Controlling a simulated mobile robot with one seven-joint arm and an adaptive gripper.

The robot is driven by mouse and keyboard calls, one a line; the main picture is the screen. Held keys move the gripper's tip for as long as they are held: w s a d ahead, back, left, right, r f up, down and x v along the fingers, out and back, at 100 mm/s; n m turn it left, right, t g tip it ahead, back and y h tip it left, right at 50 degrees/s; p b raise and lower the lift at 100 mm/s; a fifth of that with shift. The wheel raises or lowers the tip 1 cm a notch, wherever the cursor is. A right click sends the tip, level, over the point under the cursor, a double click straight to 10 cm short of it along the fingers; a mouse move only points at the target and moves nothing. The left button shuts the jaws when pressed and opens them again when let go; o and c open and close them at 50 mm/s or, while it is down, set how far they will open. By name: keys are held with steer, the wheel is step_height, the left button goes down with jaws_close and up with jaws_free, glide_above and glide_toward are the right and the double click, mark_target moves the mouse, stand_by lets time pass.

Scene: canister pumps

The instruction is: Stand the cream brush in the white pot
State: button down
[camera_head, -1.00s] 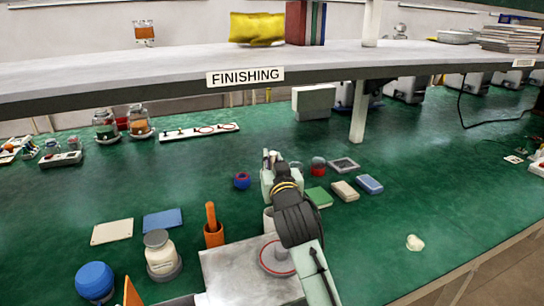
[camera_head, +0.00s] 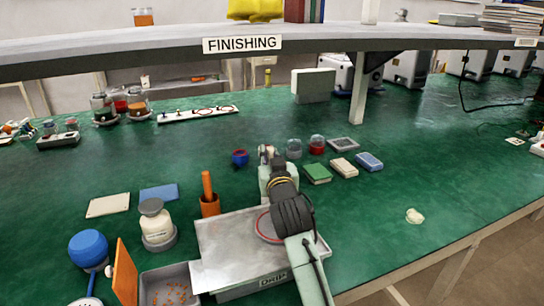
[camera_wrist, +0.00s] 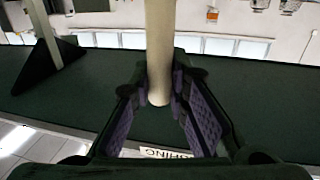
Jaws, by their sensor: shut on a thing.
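My gripper (camera_wrist: 160,95) is shut on a cream rod, the cream brush (camera_wrist: 160,45), in the wrist view. In the head view my gripper (camera_head: 268,153) is above the green bench beyond the metal plate, too small to show the brush clearly. I cannot make out the white pot now; my arm may hide it.
An orange pot with an orange handle (camera_head: 208,187) stands left of my arm. Nearby are a cream canister (camera_head: 156,226), a metal plate (camera_head: 222,245), a grey tray (camera_head: 185,268) and a blue ball (camera_head: 88,249). Green, cream and blue blocks (camera_head: 343,168) lie right. A shelf (camera_head: 130,62) spans the back.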

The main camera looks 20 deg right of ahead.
steer(key=shift+f, duration=0.2)
steer(key=c, duration=1.5)
jaws_free()
steer(key=shift+o, duration=0.2)
step_height(320, 180, up, 10)
